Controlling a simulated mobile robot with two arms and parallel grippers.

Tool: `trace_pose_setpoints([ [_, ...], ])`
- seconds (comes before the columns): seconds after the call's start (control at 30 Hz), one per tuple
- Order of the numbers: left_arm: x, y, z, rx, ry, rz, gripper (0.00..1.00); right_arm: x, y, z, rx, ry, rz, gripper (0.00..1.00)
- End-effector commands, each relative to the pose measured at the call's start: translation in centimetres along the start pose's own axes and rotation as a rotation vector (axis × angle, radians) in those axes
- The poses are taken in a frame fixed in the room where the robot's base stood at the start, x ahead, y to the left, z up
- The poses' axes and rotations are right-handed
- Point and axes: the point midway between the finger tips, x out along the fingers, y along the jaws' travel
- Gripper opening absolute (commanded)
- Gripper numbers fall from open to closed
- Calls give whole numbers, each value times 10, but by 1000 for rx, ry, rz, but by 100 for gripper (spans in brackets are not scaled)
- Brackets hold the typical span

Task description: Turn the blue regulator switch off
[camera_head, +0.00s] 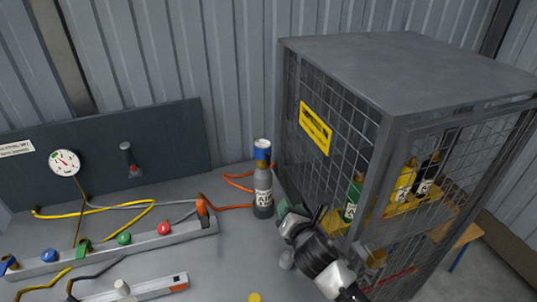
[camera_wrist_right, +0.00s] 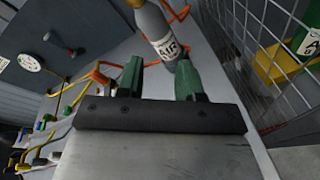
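A grey bottle labelled AIR (camera_head: 263,190) stands upright on the bench beside the cage, with a blue fitting (camera_head: 262,152) on its top. I cannot make out a switch on this fitting. A blue knob (camera_head: 49,255) also sits on the grey rail at the left. My right gripper (camera_head: 303,213), with green fingertips, is open and empty, low and just right of the bottle. In the right wrist view, the bottle (camera_wrist_right: 160,35) is beyond the parted fingers (camera_wrist_right: 158,80); its top is cut off. My left gripper is not in view.
The mesh cage (camera_head: 405,70) with several bottles on a yellow shelf stands close right of my gripper. An orange hose (camera_head: 238,183) lies left of the bottle. The rail (camera_head: 110,250) carries several coloured knobs. A gauge (camera_head: 64,162) is on the back panel.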

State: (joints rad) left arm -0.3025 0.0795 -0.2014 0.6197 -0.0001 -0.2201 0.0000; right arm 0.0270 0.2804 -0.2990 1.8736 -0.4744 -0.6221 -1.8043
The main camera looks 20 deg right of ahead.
Motion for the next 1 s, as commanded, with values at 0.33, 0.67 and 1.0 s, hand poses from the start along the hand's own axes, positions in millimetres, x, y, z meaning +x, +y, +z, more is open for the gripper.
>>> trace_pose_setpoints([
  [0.33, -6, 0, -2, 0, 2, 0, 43, 21, 51, 55, -583, -191, 149, 36],
  [0.67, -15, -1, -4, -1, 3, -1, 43, 64, 61, 63, -589, -195, 148, 36],
  [1.0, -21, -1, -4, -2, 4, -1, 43, 113, 70, 69, -588, -193, 148, 36],
])
